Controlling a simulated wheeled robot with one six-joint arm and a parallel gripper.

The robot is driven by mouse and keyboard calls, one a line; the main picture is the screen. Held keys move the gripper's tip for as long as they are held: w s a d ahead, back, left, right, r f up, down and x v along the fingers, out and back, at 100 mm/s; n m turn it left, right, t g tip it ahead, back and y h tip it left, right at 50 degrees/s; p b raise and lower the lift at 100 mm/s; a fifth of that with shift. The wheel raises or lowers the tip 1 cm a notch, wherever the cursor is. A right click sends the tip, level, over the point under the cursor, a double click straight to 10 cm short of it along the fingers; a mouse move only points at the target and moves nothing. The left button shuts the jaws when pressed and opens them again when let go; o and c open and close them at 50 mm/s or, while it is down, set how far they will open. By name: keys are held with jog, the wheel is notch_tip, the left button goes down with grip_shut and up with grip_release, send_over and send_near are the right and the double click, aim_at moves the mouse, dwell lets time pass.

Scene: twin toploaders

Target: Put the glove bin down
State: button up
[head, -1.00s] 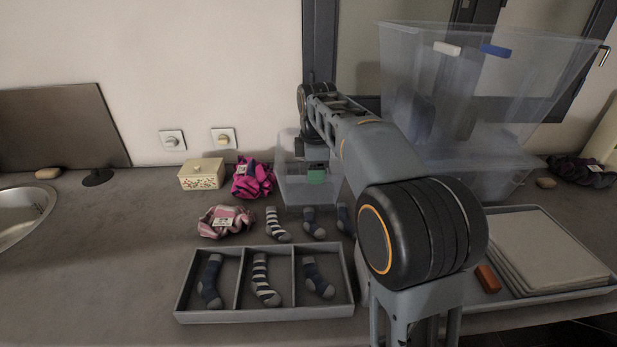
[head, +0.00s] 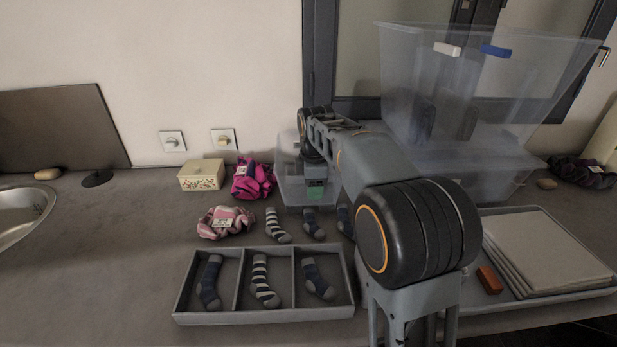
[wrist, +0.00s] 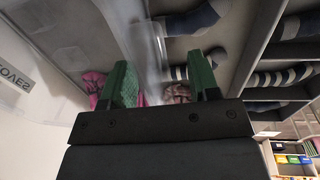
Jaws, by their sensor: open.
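The glove bin (head: 289,188) is a clear plastic bin standing on the counter by the wall, partly hidden behind my arm in the head view. In the wrist view its clear wall (wrist: 62,40) fills the upper left, with a label (wrist: 14,88) ending in "OVES". My gripper (head: 316,190) is at the bin's near side. In the wrist view the green fingers of my gripper (wrist: 160,84) are apart, with a clear edge of the bin showing between them. I cannot tell whether either finger touches it.
A pink glove bundle (head: 253,180) and floral box (head: 201,174) stand left of the bin. Several socks (head: 277,226) lie in front, near a divided tray (head: 265,316). A large clear tub (head: 560,85) stands right. Bare counter lies at left.

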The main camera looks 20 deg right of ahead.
jog(key=shift+f, duration=0.25)
jog(key=shift+c, duration=0.2)
grip_shut()
dwell(0.5)
